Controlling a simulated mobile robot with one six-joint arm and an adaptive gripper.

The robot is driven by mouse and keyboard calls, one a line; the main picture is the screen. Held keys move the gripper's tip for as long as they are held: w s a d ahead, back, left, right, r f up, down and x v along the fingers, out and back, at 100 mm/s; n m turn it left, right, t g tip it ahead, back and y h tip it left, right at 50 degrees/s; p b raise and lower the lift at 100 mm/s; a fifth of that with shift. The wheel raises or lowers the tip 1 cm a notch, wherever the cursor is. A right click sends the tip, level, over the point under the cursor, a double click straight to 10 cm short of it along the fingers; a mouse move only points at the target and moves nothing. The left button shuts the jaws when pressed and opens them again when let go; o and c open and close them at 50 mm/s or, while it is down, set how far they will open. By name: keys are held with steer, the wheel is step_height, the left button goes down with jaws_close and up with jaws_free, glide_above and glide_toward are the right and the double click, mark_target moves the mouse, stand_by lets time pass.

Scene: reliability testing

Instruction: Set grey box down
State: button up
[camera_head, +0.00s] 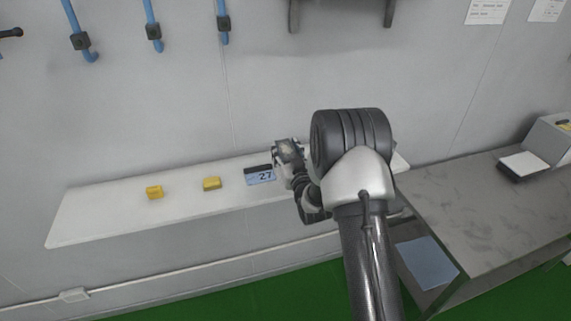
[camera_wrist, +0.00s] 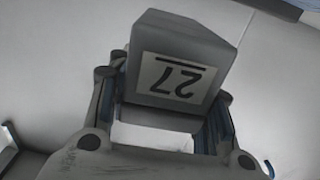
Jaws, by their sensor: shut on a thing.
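A grey box (camera_wrist: 188,38) with a white label reading 27, upside down in the wrist view, sits between the two fingers of my gripper (camera_wrist: 170,88). The fingers are shut on its sides. In the head view my gripper (camera_head: 287,165) is over the right part of the white shelf (camera_head: 110,218). My arm hides much of that area. A blue panel marked 27 with a dark top (camera_head: 260,177) shows just left of my gripper; I cannot tell if it belongs to the held box. Whether the box touches the shelf is not clear.
Two yellow blocks, one at the left (camera_head: 154,192) and one nearer the middle (camera_head: 212,183), sit on the shelf. The shelf's left end is clear. A grey marbled table (camera_head: 465,210) stands at the right. Blue hooks (camera_head: 152,25) hang on the wall above.

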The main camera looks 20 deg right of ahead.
steer(key=shift+f+b, duration=0.45)
steer(key=shift+f, duration=1.65)
steer(key=shift+f, duration=0.15)
steer(key=o, duration=1.4)
steer(key=shift+f, duration=0.1)
